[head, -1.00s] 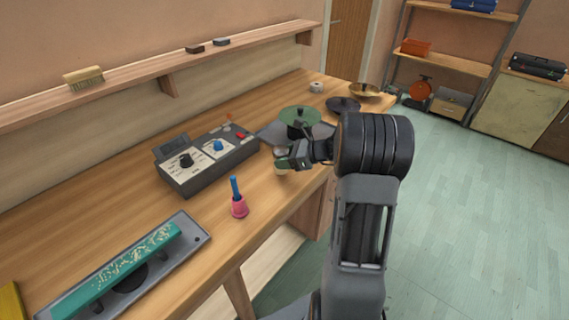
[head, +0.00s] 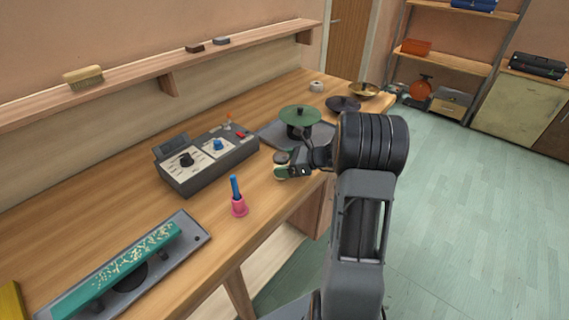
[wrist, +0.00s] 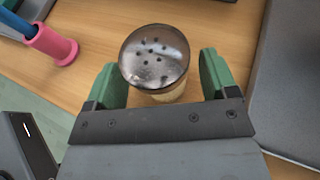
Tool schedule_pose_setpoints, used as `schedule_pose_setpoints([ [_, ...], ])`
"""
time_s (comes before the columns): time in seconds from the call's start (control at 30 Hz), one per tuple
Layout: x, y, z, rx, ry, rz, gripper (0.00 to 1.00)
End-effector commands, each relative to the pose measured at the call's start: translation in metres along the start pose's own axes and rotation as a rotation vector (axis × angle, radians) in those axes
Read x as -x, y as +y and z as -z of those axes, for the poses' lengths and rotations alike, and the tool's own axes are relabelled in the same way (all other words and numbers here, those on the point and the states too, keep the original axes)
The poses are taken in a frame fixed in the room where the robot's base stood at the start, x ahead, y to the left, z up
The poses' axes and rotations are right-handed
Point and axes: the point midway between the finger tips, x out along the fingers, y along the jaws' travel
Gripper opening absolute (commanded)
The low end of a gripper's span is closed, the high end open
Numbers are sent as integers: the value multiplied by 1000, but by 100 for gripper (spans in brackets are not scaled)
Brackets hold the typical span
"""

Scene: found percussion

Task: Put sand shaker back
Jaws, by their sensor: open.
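The sand shaker (wrist: 154,60) has a domed metal lid with several dark holes and a pale yellowish body. It stands upright on the wooden bench, between the green-padded fingers of my gripper (wrist: 165,80) in the wrist view. Some bench shows between the shaker and the right finger; the left finger is close beside it. In the head view the shaker (head: 281,158) shows just at the tip of my gripper (head: 284,168), partly hidden by it. My gripper is open around the shaker.
A pink cup with a blue handle (head: 239,206) stands front left of my gripper. A grey control box (head: 205,170) is behind it. A grey tray (head: 325,132) with a green disc device (head: 300,116) lies just right. A teal bar on a grey base (head: 195,235) is further left.

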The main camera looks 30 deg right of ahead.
Motion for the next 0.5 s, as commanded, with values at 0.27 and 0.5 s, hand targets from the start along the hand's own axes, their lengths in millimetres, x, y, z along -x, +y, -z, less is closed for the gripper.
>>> schedule_pose_setpoints([
  [0.27,14,-1,-3,0,0,4,79],
  [0.5,60,-1,-2,0,0,6,79],
])
